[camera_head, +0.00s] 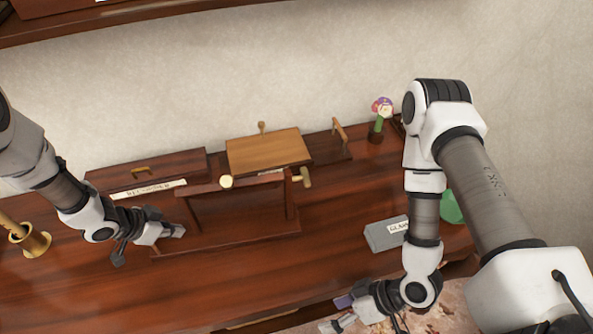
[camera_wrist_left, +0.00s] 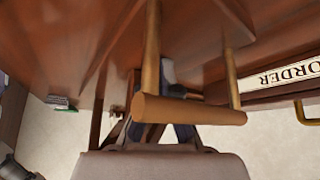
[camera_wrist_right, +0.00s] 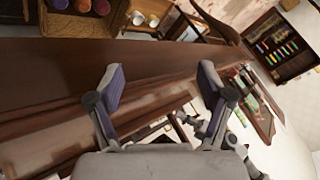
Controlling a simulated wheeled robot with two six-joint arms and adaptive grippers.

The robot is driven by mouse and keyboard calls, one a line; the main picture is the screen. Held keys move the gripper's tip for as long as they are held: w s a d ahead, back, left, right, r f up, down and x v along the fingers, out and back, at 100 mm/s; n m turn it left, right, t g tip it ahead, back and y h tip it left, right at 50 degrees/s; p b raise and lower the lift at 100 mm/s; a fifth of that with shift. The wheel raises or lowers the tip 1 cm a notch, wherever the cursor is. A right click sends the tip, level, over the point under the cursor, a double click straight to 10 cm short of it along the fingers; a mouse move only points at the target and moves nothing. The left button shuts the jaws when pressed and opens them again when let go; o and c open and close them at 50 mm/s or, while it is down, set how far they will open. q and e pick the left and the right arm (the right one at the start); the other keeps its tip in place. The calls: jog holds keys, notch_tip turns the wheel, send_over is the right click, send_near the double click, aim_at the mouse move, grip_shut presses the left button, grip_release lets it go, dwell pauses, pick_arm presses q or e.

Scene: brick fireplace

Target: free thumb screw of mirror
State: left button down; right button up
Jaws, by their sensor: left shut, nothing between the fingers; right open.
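The mirror stand (camera_head: 290,200) is a dark wooden frame on the desk, below and in front of a lighter wooden panel (camera_head: 268,152). A pale round knob (camera_head: 226,181) sits at the left of its top and a brass-coloured knob (camera_head: 304,177) at the right; these look like its screws. My left gripper (camera_head: 176,230) is shut and empty, low beside the frame's left side. In the left wrist view, a golden-brown bar on two posts (camera_wrist_left: 188,110) partly hides its fingers. My right gripper (camera_wrist_right: 160,82) is open and empty near the desk's front edge.
A labelled drawer box (camera_head: 142,172) stands behind my left gripper; its label reads ORDER in the left wrist view (camera_wrist_left: 290,73). A grey labelled box (camera_head: 383,236) lies right of the stand. A brass pot (camera_head: 36,243) is far left. A flower vase (camera_head: 376,130) stands at the back.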

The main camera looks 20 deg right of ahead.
jog(key=s+a+r+n+y, duration=0.2)
jog(key=a+r+n+y, duration=0.2)
jog(key=r+y, duration=0.45)
notch_tip(320, 180, up, 25)
jog(key=n+t+y, duration=0.2)
jog(key=t, duration=0.2)
send_over(306, 176)
jog(key=w+d, duration=0.4)
jog(key=s+d+f+n+g, duration=0.2)
jog(key=d+f+n, duration=0.15)
jog(key=f, duration=0.45)
jog(key=s+d+f+n+g, duration=0.3)
jog(key=d+f, duration=0.1)
jog(key=f, duration=0.5)
jog(key=shift+h, duration=0.45)
jog(key=a, duration=0.7)
jog(key=w+a, duration=0.1)
jog(key=a, duration=0.3)
jog(key=shift+r, duration=0.15)
jog(key=shift+a, duration=0.3)
jog(key=c, duration=1.2)
